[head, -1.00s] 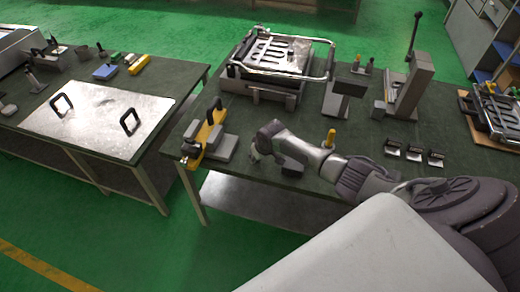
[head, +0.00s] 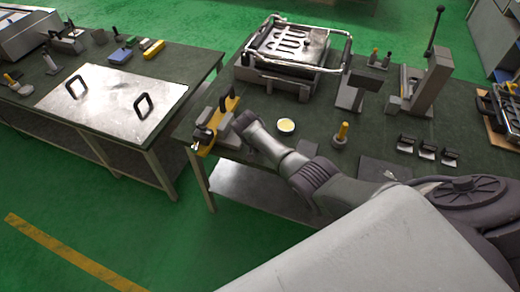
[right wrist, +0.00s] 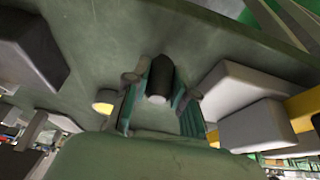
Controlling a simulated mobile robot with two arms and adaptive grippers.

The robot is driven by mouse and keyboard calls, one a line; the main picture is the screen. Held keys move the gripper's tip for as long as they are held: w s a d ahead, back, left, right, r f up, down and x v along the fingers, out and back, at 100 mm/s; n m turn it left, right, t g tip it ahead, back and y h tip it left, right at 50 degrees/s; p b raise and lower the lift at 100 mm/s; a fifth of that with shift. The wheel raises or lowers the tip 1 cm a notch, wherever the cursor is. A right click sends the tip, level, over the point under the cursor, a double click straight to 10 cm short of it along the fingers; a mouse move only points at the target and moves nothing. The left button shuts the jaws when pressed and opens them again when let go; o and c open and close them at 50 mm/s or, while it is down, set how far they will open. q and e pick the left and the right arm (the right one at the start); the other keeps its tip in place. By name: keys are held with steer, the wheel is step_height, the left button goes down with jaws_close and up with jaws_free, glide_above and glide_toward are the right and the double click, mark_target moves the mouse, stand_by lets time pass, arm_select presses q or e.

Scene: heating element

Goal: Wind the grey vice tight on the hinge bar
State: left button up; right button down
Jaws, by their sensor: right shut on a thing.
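The vice (head: 222,122) sits at the front left corner of the near bench in the head view, with grey blocks beside a yellow bar (head: 210,132). My right gripper (head: 240,122) is at its right side and hides part of it. In the right wrist view the gripper (right wrist: 160,92) is shut on a dark cylindrical handle (right wrist: 161,74) with a pale grey end. Grey blocks (right wrist: 255,126) and the yellow bar (right wrist: 302,104) stand to the right there. I cannot make out the hinge bar clearly. My left gripper is not in view.
A small round dish with yellow contents (head: 286,126) and a yellow-handled tool (head: 341,132) are right of my gripper. A metal frame unit (head: 290,58) stands behind. A gap separates the left bench with its steel plate (head: 110,103).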

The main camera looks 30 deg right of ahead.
steer(key=shift+w+a+m+g+h+b, duration=0.15)
steer(key=shift+w+m+b, duration=0.1)
steer(key=shift+m+b, duration=0.3)
steer(key=shift+w+a+m+g+h+b, duration=0.15)
steer(key=shift+w+m+b, duration=0.1)
steer(key=shift+m+b, duration=0.3)
steer(key=shift+d+r, duration=0.1)
steer(key=c, duration=0.9)
jaws_free()
steer(key=shift+c, duration=0.2)
steer(key=v, duration=1.2)
